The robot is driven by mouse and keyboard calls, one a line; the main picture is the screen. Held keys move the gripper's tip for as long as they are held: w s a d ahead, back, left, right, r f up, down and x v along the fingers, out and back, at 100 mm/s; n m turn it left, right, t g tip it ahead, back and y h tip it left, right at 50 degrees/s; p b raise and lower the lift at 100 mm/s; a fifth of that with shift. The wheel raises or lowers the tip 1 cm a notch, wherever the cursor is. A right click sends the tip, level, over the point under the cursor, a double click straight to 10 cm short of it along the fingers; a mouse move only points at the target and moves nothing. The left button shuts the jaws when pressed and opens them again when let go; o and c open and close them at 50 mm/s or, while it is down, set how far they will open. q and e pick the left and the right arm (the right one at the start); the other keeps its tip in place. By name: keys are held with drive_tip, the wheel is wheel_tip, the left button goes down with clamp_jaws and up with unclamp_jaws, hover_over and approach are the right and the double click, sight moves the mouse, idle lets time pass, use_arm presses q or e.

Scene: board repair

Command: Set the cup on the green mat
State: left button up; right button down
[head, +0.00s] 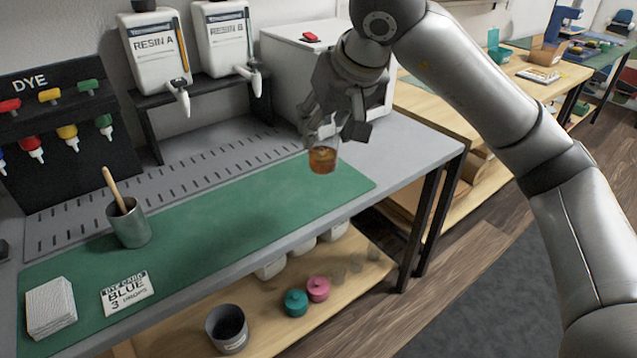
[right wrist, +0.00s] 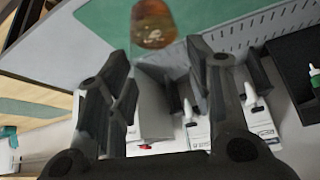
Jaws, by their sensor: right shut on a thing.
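The cup (head: 322,158) is small and clear, with amber liquid in its lower part. My right gripper (head: 334,128) is shut on its upper part and holds it upright in front of the white box. In the head view the cup shows against the right part of the green mat (head: 250,210); I cannot tell its exact height above it. In the right wrist view the amber liquid (right wrist: 154,24) shows beyond the fingertips of the right gripper (right wrist: 157,55), and the clear wall is hard to see. My left gripper is out of view.
Resin dispensers (head: 157,52) and a white box (head: 285,65) stand behind. The mat's middle and right are clear.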

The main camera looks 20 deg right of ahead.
drive_tip(key=shift+w+a+f, duration=0.1)
drive_tip(key=shift+w+a, duration=0.05)
drive_tip(key=shift+w, duration=0.05)
drive_tip(key=w+d+f, duration=0.1)
drive_tip(key=w+f, duration=0.3)
drive_tip(key=w+d+f+b, duration=0.1)
drive_tip(key=w+f, duration=0.3)
drive_tip(key=w+d+f+b, duration=0.1)
drive_tip(key=w+f, duration=0.3)
drive_tip(key=w, duration=0.1)
drive_tip(key=shift+d+f, duration=0.25)
drive_tip(key=shift+d, duration=0.05)
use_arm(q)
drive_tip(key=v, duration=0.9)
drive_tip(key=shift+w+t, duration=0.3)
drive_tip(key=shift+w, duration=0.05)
use_arm(e)
drive_tip(key=shift+f, duration=0.1)
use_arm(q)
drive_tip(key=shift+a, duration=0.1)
use_arm(e)
drive_tip(key=shift+f, duration=0.1)
drive_tip(key=c, duration=0.7)
unclamp_jaws()
drive_tip(key=shift+f, duration=0.1)
